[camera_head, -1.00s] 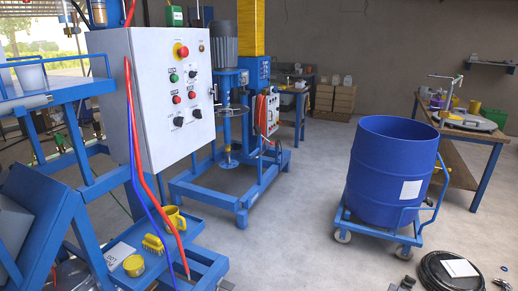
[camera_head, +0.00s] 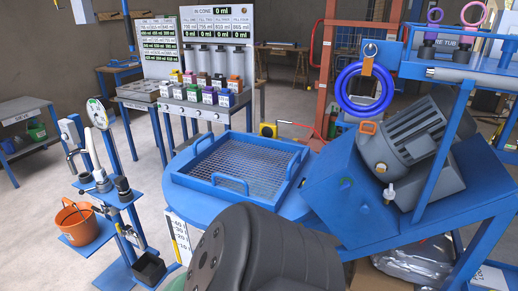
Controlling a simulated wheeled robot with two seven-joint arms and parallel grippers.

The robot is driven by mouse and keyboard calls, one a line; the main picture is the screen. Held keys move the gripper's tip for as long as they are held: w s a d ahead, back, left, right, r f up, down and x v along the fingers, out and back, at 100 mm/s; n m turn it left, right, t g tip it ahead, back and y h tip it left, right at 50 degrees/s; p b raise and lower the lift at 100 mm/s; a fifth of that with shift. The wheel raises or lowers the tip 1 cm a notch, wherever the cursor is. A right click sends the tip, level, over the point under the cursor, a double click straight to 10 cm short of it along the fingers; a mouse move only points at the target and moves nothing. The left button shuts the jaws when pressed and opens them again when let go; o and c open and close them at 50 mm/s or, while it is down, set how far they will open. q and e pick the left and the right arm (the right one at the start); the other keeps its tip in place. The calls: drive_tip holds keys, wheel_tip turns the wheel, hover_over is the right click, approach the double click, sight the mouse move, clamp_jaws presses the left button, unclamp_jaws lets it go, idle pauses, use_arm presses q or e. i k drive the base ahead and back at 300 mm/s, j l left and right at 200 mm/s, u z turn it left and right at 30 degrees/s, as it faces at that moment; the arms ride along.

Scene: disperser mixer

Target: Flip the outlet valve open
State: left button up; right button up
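I cannot make out a part that is clearly the outlet valve. A blue round vessel top (camera_head: 180,203) fills the middle, with a blue-framed mesh screen (camera_head: 240,165) with handles on it. To its right is a tilted blue housing (camera_head: 345,190) with a grey motor (camera_head: 405,135). A small brass and white fitting (camera_head: 388,192) sits on this housing. A dark grey link of my arm covers the bottom centre and hides the vessel's near side. Neither gripper is in view.
A blue stand (camera_head: 125,200) with gauges, fittings and an orange bucket (camera_head: 78,222) stands at the left. Behind the vessel is a bench with several small coloured-topped containers (camera_head: 208,92) and display boards (camera_head: 217,30). A blue ring (camera_head: 364,90) hangs at the upper right.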

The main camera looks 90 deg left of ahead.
sight(98, 210)
drive_tip(key=u, duration=0.4)
drive_tip(key=j+u, duration=0.1)
drive_tip(key=u, duration=0.3)
drive_tip(key=k+j+u, duration=0.1)
drive_tip(key=u, duration=0.75)
drive_tip(key=j+u, duration=0.1)
drive_tip(key=u, duration=0.3)
